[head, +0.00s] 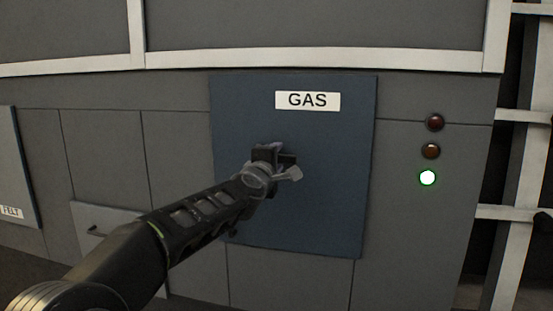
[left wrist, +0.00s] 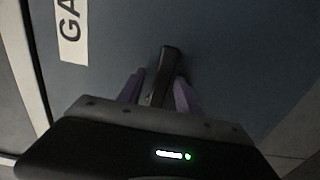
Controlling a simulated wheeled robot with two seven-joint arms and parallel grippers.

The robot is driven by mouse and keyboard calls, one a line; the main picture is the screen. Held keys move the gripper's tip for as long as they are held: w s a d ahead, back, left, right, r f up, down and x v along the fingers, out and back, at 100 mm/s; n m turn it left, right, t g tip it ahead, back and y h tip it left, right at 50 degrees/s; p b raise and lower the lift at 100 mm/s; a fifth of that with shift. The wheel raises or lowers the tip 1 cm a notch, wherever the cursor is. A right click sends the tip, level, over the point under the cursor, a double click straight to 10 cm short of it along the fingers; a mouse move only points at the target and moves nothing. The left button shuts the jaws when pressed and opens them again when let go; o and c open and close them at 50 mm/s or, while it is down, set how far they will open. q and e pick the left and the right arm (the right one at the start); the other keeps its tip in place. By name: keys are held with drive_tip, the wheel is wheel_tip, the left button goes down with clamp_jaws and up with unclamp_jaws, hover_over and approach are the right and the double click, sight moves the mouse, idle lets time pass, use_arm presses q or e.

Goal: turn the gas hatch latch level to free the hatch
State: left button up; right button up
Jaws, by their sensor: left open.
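The gas hatch (head: 345,200) is a blue-grey panel with a white "GAS" label (head: 308,101), and it sits flush in the grey wall. Its latch (head: 287,159) is a small dark lever near the panel's middle, partly hidden by my gripper. My left gripper (head: 279,170) is at the latch. In the left wrist view, the dark latch bar (left wrist: 168,62) stands between the two purplish fingers of the open gripper (left wrist: 160,82). Whether a finger touches the bar, I cannot tell. The exact angle of the latch is unclear. My right gripper is not in view.
A panel marked "FELT" (head: 12,212) is at the far left. A drawer-like panel with a handle (head: 97,229) is behind my arm. Pale frame bars run above.

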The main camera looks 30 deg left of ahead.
use_arm(q)
drive_tip(key=v, duration=0.7)
drive_tip(key=shift+s+d, duration=0.15)
drive_tip(key=shift+s, duration=0.2)
